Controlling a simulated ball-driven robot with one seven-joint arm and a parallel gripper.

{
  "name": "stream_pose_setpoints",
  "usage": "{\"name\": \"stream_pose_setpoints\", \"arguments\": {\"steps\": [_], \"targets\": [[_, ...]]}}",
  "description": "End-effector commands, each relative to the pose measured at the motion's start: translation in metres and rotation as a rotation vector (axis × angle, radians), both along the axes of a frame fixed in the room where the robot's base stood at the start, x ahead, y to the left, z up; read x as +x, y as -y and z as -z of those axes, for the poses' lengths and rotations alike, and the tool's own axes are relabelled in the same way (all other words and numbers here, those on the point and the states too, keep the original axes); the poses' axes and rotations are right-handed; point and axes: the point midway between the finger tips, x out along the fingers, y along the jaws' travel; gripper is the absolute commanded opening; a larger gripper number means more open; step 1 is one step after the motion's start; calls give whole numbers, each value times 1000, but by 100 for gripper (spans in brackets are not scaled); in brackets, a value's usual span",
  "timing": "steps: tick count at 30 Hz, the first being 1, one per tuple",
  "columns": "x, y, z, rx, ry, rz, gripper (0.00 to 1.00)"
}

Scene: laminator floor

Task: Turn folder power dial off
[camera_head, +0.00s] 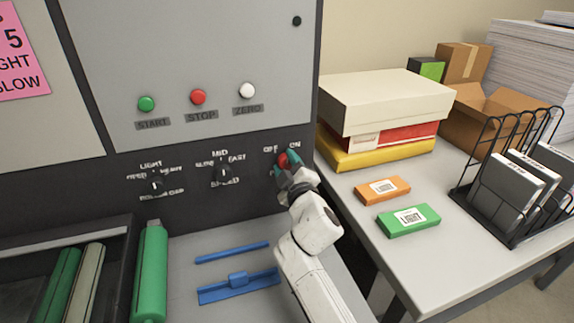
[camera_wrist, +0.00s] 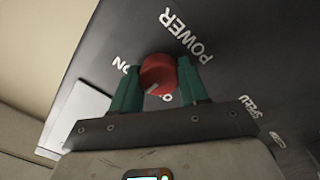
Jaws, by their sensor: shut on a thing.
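The red power dial (camera_head: 283,160) sits on the dark lower panel of the machine, below the OFF and ON labels. My gripper (camera_head: 288,170) is shut on it. In the wrist view the two green fingers of my gripper (camera_wrist: 158,88) lie on either side of the red dial (camera_wrist: 158,72). A pale pointer mark shows on the dial's lower edge, but I cannot tell exactly which label it points at. In that view ON is partly visible to the left and the OFF label is mostly hidden by the dial and right finger.
Two other black dials, a speed dial (camera_head: 222,174) and a light dial (camera_head: 157,186), are to the left. Green, red and white buttons sit above. A table with boxes (camera_head: 388,100), small orange and green packs and a wire rack (camera_head: 515,190) stands right.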

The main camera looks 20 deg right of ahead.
Motion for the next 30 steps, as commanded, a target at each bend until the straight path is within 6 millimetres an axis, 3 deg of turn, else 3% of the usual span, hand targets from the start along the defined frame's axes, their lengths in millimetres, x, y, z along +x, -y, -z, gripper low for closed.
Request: {"name": "stream_pose_setpoints", "arguments": {"steps": [18,30], "targets": [[0,0,1,-566,-3,-1,14],[0,0,2,-782,-1,-1,14]]}}
